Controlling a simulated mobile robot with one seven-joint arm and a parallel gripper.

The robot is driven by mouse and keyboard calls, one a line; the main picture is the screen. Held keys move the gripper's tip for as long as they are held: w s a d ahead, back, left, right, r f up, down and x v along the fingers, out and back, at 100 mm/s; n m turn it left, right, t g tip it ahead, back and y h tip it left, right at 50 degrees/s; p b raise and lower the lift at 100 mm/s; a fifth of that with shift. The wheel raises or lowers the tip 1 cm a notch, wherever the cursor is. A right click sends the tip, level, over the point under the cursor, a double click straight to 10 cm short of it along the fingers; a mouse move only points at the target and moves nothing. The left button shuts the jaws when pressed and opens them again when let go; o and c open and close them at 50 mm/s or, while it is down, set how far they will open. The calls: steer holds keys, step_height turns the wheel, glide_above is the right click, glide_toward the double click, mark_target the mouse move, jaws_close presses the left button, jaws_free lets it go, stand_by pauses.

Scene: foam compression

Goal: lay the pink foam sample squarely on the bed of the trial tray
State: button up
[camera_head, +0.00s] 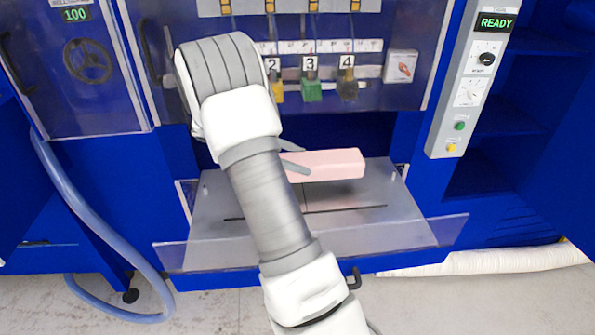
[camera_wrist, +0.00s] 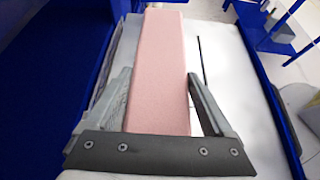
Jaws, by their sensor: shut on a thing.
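The pink foam sample (camera_head: 335,163) is a long block over the far part of the grey trial tray bed (camera_head: 345,225). It lies roughly crosswise, with its right end in clear view and its left end hidden behind my arm. My gripper (camera_head: 296,167) is mostly hidden by my arm in the head view. In the wrist view my gripper (camera_wrist: 161,78) is shut on the pink foam sample (camera_wrist: 158,100), one finger against each long side. I cannot tell whether the foam touches the bed. Dark thin lines cross the bed, one running nearer the front than the foam.
A clear guard (camera_head: 400,235) runs along the tray's front edge. Blue cabinet walls flank the tray. Above hang numbered tags and a green block (camera_head: 311,90). A control panel (camera_head: 470,80) at right reads READY. A blue hose (camera_head: 75,205) hangs at left.

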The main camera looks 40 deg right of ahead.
steer(key=shift+f, duration=1.9)
steer(key=shift+f, duration=0.1)
steer(key=shift+f, duration=0.1)
steer(key=o, duration=1.1)
steer(key=shift+c, duration=0.2)
